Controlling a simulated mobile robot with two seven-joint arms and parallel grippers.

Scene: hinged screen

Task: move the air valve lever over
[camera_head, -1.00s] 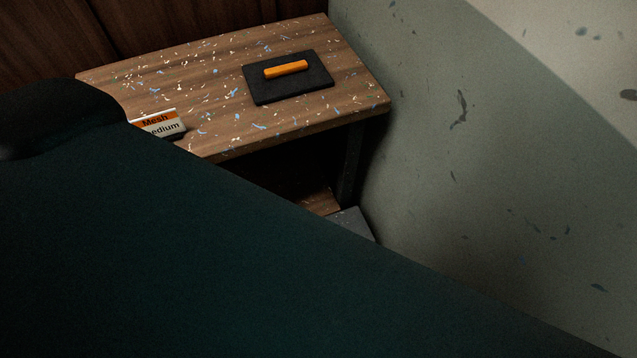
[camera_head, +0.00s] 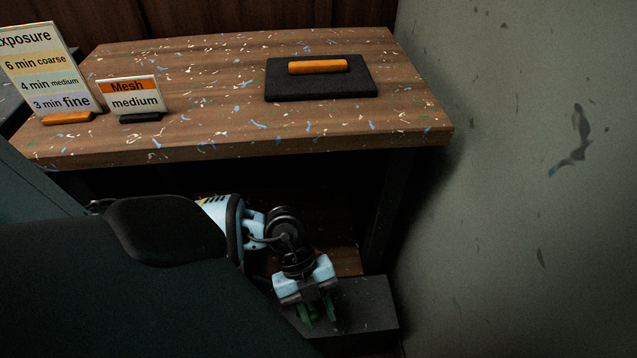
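I cannot make out an air valve lever in the head view. My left gripper (camera_head: 318,312) hangs low, below the table's front edge, pointing down. Its light blue body shows clearly. Its two green-tipped fingers look dark and apart, with nothing clearly held between them. It is in front of or above a dark grey box (camera_head: 367,305) on the floor side; I cannot tell whether it touches it. My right gripper is not in view.
A paint-flecked wooden table (camera_head: 210,135) holds a black pad (camera_head: 290,88) with an orange bar (camera_head: 318,66), a Mesh medium sign (camera_head: 133,95) and an exposure sign (camera_head: 45,65). A wall (camera_head: 500,200) closes the right. A large dark shape (camera_head: 100,290) covers the lower left.

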